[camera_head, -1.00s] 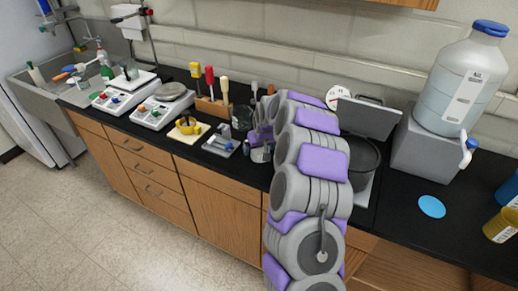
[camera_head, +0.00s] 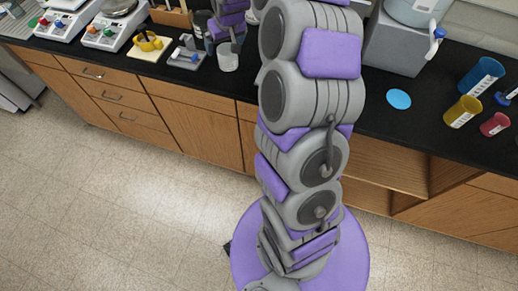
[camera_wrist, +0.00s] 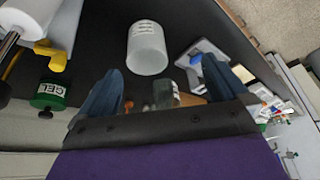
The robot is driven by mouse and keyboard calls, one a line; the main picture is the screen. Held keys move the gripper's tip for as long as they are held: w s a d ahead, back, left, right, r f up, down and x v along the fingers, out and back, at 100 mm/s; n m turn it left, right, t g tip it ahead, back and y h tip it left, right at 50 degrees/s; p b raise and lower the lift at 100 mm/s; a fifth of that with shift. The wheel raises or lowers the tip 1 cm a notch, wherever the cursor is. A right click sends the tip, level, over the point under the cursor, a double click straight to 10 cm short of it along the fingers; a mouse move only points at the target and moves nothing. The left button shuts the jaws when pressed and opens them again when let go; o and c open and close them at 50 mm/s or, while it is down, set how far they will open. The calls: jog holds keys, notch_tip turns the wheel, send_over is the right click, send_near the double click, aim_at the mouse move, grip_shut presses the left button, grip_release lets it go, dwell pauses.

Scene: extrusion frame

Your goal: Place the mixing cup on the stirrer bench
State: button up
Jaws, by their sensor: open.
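A whitish translucent cup, which I take as the mixing cup (camera_head: 228,57), stands on the black counter near its front edge. In the wrist view the cup (camera_wrist: 148,47) is ahead of my open gripper (camera_wrist: 163,72), roughly between the directions of its two blue fingers and apart from them. Nothing is held. In the head view my purple and grey arm end is just above and behind the cup; the fingers cannot be made out there. Two white devices with coloured knobs (camera_head: 62,24) stand at the upper left; I cannot tell whether they are the stirrer bench.
A small grey stand (camera_head: 187,54) is left of the cup, beside a yellow item (camera_head: 149,42) on a pale pad. Right of my arm are a blue disc (camera_head: 399,99), a grey block (camera_head: 392,48), and blue (camera_head: 480,76), yellow (camera_head: 463,111) and red cups (camera_head: 495,124). Counter around the disc is clear.

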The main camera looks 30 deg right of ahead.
jog(key=s+a+r+n+g, duration=0.1)
jog(key=s+a+r, duration=0.2)
jog(key=s+a, duration=0.45)
jog(key=s+a+r+g, duration=0.25)
jog(key=s+a, duration=0.25)
jog(key=s, duration=0.5)
jog(key=s+a+g, duration=0.2)
jog(key=s+a, duration=0.1)
jog(key=s, duration=2.3)
jog(key=shift+a+f+g, duration=0.2)
jog(key=shift+f+g, duration=0.15)
jog(key=shift+f, duration=0.05)
